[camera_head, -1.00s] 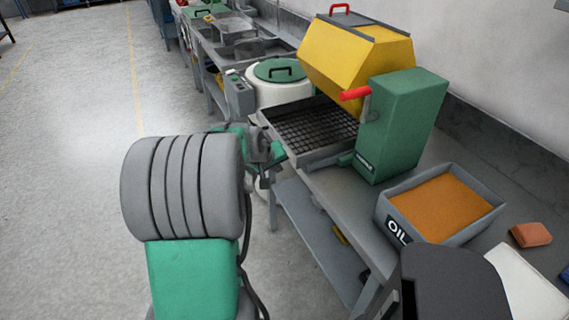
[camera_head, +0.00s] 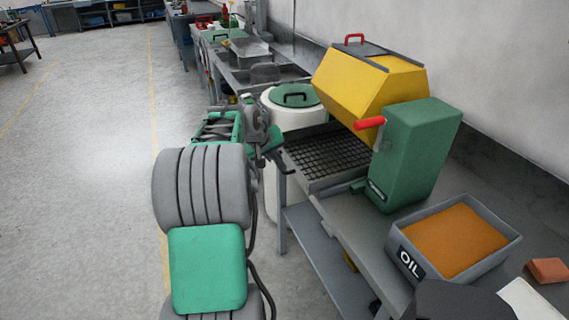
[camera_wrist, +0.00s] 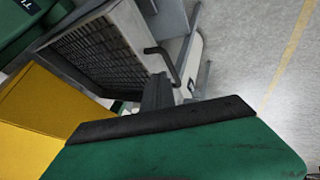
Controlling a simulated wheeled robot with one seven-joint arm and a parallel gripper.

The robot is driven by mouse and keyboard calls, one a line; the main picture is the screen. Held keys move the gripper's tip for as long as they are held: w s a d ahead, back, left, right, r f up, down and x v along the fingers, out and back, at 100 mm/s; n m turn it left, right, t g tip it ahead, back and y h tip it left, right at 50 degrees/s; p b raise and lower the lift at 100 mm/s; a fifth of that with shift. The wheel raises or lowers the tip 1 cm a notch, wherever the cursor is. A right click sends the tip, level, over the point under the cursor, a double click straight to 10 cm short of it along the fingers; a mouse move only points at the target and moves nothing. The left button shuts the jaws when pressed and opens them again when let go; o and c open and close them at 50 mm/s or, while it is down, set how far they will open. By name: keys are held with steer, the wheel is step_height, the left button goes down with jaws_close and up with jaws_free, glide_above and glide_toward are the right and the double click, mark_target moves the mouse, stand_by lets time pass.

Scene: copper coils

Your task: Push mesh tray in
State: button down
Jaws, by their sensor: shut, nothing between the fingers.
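The mesh tray (camera_head: 326,155) has a grey frame and a dark wire grid. It lies on the bench under a yellow hexagonal drum and sticks out at the drum's left side. In the wrist view the mesh tray (camera_wrist: 105,47) fills the upper left, with a dark bent handle (camera_wrist: 166,62) on its outer end. My gripper (camera_head: 277,165) is shut and empty at the tray's outer left end. In the wrist view my gripper's dark fingers (camera_wrist: 157,88) are close to the handle; I cannot tell whether they touch it.
The yellow drum (camera_head: 365,88) and a green housing (camera_head: 418,150) with a red-gripped crank stand beside the tray. A white barrel (camera_head: 292,112) with a green lid is behind it. A grey OIL bin (camera_head: 408,259) sits nearer on the bench. Open floor (camera_head: 90,180) lies left.

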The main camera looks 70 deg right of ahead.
steer(key=r, duration=0.1)
steer(key=p, duration=0.1)
glide_toward(289, 167)
steer(key=x, duration=0.4)
steer(key=shift+d+f, duration=0.2)
steer(key=shift+f, duration=0.1)
